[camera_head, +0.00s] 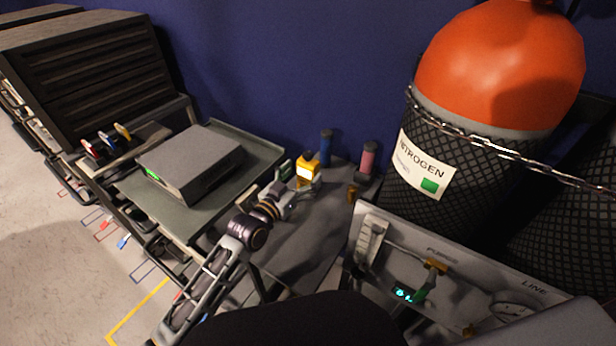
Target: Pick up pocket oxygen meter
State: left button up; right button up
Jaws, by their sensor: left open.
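A small yellow device with a pale screen (306,170), which looks like the pocket oxygen meter, stands on the dark grey bench top (298,240) near the blue wall. My left gripper (297,183) is open, just in front of the meter, with its fingers pointing towards it. The fingers hide the meter's lower part, and I cannot tell whether they touch it. My right gripper is not in view.
A grey box (200,160) sits on a green-grey tray (262,150) at left. A purge-line panel (440,262) and a chained nitrogen cylinder (500,75) stand at right.

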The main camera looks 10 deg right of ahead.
aim_at(304, 173)
pick_arm(q)
jog(key=shift+x, duration=1.75)
jog(key=shift+c, duration=0.3)
jog(key=c, duration=1.2)
